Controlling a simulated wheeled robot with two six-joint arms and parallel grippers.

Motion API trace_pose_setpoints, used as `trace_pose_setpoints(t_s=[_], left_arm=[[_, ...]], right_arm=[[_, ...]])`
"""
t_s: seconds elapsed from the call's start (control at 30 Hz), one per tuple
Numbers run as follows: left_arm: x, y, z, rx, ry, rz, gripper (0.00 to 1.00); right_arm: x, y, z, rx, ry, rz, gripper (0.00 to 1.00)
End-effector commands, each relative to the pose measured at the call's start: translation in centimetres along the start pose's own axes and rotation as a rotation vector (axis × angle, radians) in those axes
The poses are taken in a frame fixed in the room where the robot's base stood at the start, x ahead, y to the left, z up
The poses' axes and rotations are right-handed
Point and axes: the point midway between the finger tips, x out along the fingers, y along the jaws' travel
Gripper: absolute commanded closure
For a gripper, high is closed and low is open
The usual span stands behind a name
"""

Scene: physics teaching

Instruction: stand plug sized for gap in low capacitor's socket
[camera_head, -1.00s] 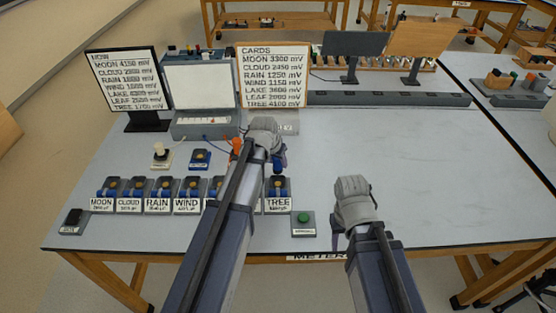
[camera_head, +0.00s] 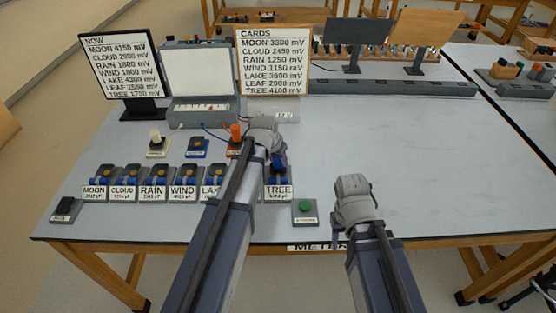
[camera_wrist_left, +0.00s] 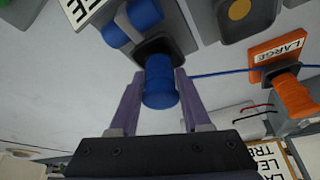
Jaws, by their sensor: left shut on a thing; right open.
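My left gripper (camera_head: 276,152) is shut on a blue plug (camera_head: 280,161), which also shows between the fingers in the left wrist view (camera_wrist_left: 159,82). The plug's far end is at the dark square socket (camera_wrist_left: 180,43) of a grey capacitor unit; I cannot tell whether it has entered. In the head view the plug is just behind the TREE capacitor (camera_head: 279,184). The boards read TREE 1700 mV now and 4100 mV on the card, the clear low one. My right gripper (camera_head: 339,230) is open and empty over the table's front, right of the green button.
An orange plug (camera_wrist_left: 297,95) stands in the LARGE holder. A white plug (camera_head: 155,136) and a blue holder (camera_head: 197,149) are further left. Other capacitors line up left of TREE; LEAF is hidden by my left arm. The table's right side is clear.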

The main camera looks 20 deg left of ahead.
Motion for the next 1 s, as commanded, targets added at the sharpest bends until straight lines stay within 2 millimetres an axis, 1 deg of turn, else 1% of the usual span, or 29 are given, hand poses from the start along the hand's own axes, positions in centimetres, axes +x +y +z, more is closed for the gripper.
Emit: trace_pose_setpoints(t_s=[0.33, 0.57, 0.6, 0.9, 1.0], left_arm=[[0.47, 0.0, 0.19, 0.0, 0.001, 0.0, 1.0], [0.45, 0.0, 0.17, 0.0, 0.001, 0.0, 1.0], [0.45, 0.0, 0.17, 0.0, 0.001, 0.0, 0.5], [0.45, 0.0, 0.18, 0.0, 0.0, 0.0, 0.17], [0.46, 0.0, 0.18, 0.0, 0.0, 0.0, 0.17]], right_arm=[[0.51, -0.05, -0.03, 0.0, 0.0, 0.0, 0.5], [0.48, -0.05, -0.03, 0.0, 0.0, 0.0, 0.5], [0.48, -0.05, -0.03, 0.0, 0.0, 0.0, 0.5], [0.49, -0.05, -0.03, 0.0, 0.0, 0.0, 0.5], [0.49, -0.05, -0.03, 0.0, 0.0, 0.0, 0.5]])
